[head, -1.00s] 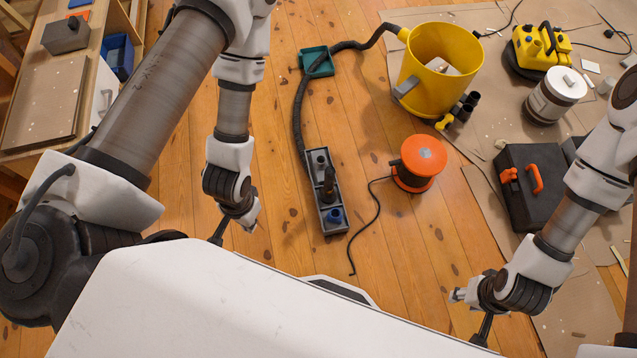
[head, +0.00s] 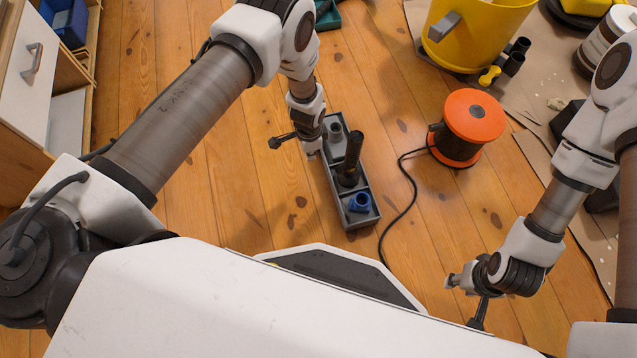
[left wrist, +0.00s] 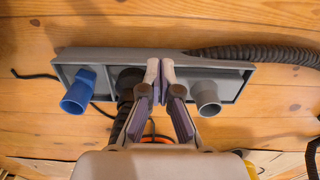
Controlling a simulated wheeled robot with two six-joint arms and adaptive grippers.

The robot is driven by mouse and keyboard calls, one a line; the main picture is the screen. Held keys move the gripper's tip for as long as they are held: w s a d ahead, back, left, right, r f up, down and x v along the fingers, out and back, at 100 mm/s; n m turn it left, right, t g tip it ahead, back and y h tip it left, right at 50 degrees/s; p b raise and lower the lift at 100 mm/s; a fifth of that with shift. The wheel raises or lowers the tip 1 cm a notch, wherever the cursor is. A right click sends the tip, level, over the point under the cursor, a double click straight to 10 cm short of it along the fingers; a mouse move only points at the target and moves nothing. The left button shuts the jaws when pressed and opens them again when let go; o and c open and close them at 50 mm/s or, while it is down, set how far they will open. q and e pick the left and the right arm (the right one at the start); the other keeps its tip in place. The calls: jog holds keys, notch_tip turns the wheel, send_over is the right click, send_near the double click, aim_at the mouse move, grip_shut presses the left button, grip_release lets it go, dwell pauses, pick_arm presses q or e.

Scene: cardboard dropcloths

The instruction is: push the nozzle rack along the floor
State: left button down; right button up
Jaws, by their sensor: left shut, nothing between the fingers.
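The nozzle rack (head: 364,221) is a long grey open tray on the wooden floor. It holds a grey nozzle (head: 336,138), a tall black nozzle (head: 353,158) and a blue nozzle (head: 360,202). My left gripper (head: 314,152) is at the rack's left long side, low down. In the left wrist view the rack (left wrist: 240,83) lies crosswise, and the shut, empty fingertips (left wrist: 160,68) overlap it between the black and grey nozzles. I cannot tell whether they touch it. My right gripper (head: 453,283) hangs apart, at the lower right; its jaws are too small to read.
An orange cable reel (head: 473,117) stands right of the rack, its black cord (head: 408,195) curving close to the rack. A yellow bucket (head: 470,35) is behind. A ribbed black hose (left wrist: 255,52) lies by the rack. A wooden cabinet (head: 28,60) is at far left.

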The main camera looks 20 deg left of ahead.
pick_arm(q)
jog(key=b, duration=0.1)
send_over(311, 183)
notch_tip(311, 183, down, 4)
notch_tip(311, 183, down, 10)
jog(key=b, duration=0.6)
jog(key=shift+w+f+b, duration=0.1)
jog(key=shift+f+b, duration=0.15)
jog(key=shift+b, duration=0.15)
jog(key=shift+w+d+r+b, duration=0.2)
jog(key=shift+w+d+b, duration=0.2)
jog(key=shift+d, duration=0.25)
jog(key=shift+w+d+r+b, duration=0.15)
jog(key=shift+w+d+b, duration=0.1)
jog(key=shift+w+d, duration=0.3)
jog(key=shift+w+d+r, duration=0.25)
jog(key=shift+d, duration=0.25)
pick_arm(e)
notch_tip(311, 183, down, 11)
jog(key=shift+f, duration=0.15)
jog(key=shift+w+d, duration=0.1)
jog(key=shift+d, duration=0.05)
